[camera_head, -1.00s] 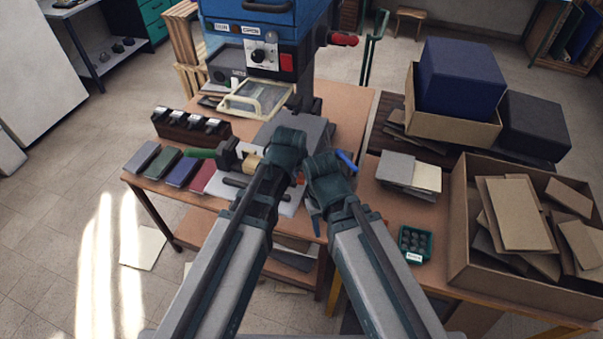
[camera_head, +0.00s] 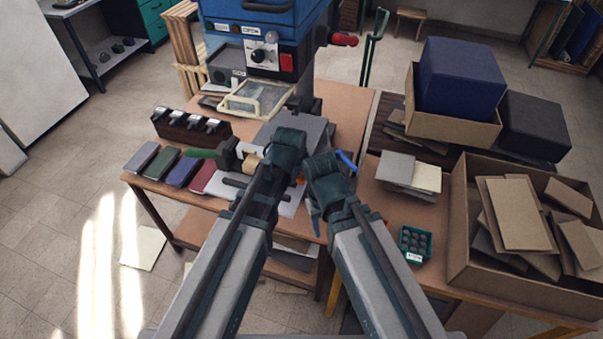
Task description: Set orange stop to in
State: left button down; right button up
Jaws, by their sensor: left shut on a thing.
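The orange stop (camera_head: 301,181) shows only as a small orange patch between my two wrists, on the near right side of the grey press bed. Most of it is hidden. My left gripper (camera_head: 293,174) is down at this patch and shut on the stop. Its fingertips are largely covered by its own dark green wrist. My right arm's wrist (camera_head: 325,177) is just to the right, close beside it. The right gripper's fingers are hidden below that wrist, so I cannot tell their opening.
The blue press head (camera_head: 262,20) stands behind the bed. A green handle (camera_head: 202,153) is left of my left wrist, a blue lever (camera_head: 346,160) right of my right wrist. Coloured covers (camera_head: 183,172) lie at left; a cardboard box (camera_head: 462,240) and a green tray (camera_head: 415,243) are at right.

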pick_arm(q)
jog(key=shift+w+a, duration=0.25)
jog(key=shift+a, duration=0.45)
jog(key=shift+w+a, duration=0.2)
jog(key=shift+a, duration=0.45)
jog(key=c, duration=0.6)
grip_release()
jog(key=shift+c, duration=0.2)
jog(key=p+v, duration=1.2)
jog(key=v, duration=0.1)
jog(key=shift+s+r+p, duration=0.25)
jog(key=shift+r+p, duration=0.1)
